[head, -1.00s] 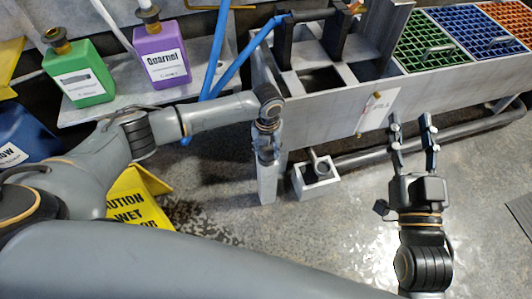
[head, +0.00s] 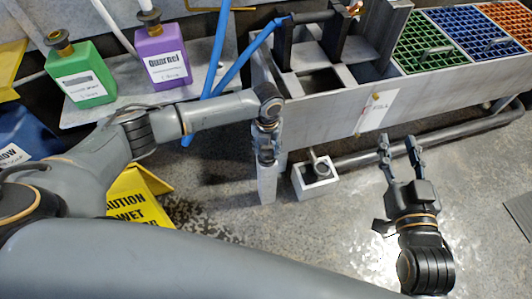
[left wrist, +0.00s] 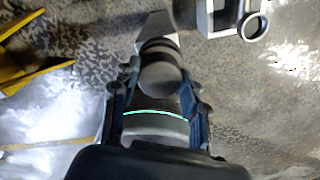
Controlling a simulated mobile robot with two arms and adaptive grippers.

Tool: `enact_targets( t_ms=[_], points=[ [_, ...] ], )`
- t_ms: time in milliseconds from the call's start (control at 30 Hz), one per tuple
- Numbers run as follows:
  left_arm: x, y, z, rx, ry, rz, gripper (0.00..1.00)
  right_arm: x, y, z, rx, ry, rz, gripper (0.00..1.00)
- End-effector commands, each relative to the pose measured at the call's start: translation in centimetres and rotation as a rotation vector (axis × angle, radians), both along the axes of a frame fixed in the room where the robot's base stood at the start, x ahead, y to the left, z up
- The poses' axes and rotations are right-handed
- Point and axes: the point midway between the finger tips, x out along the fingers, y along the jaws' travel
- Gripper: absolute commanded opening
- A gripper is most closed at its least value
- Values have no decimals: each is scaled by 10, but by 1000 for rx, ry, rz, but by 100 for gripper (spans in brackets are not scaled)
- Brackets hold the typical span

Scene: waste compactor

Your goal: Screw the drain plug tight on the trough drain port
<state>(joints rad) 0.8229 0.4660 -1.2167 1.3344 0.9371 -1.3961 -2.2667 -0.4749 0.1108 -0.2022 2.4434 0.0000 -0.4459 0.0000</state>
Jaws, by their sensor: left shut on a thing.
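The grey metal trough (head: 325,122) runs across the back right in the head view. My left gripper (head: 267,152) points down at the trough's left end, beside its leg. In the left wrist view my left gripper (left wrist: 155,108) is shut around a dark rounded piece (left wrist: 158,76), apparently the drain plug. A pale band with a thin green line shows below it. The drain port is hidden, so I cannot tell whether the plug is seated in it.
A pale open box (head: 315,190) with a short pipe end stands on the floor right of the trough leg. A long pipe (head: 435,133) runs along the trough's base. Green (head: 80,78) and purple (head: 163,60) jugs stand at left, above a yellow wet-floor sign (head: 135,200).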

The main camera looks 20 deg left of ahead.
Motion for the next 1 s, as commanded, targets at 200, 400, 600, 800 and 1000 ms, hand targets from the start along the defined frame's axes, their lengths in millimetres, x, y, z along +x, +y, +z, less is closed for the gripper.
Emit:
enact_targets(
  t_ms=[200, 400, 600, 800, 1000],
  points=[
    [0, 0, 4, 0, 0, 0, 14, -3, -3, -12, -18, 71, -5, 40],
    [0, 0, 6, 0, 0, 0, 14, -6, -5, -24, -34, 135, -8, 40],
    [0, 0, 9, 0, 0, 0, 14, -10, -8, -35, -49, 199, -13, 40],
    [0, 0, 12, 0, 0, 0, 14, -15, -11, -47, -66, 263, -17, 40],
    [0, 0, 14, 0, 0, 0, 14, -21, -14, -57, -80, 325, -21, 40]
  ],
)
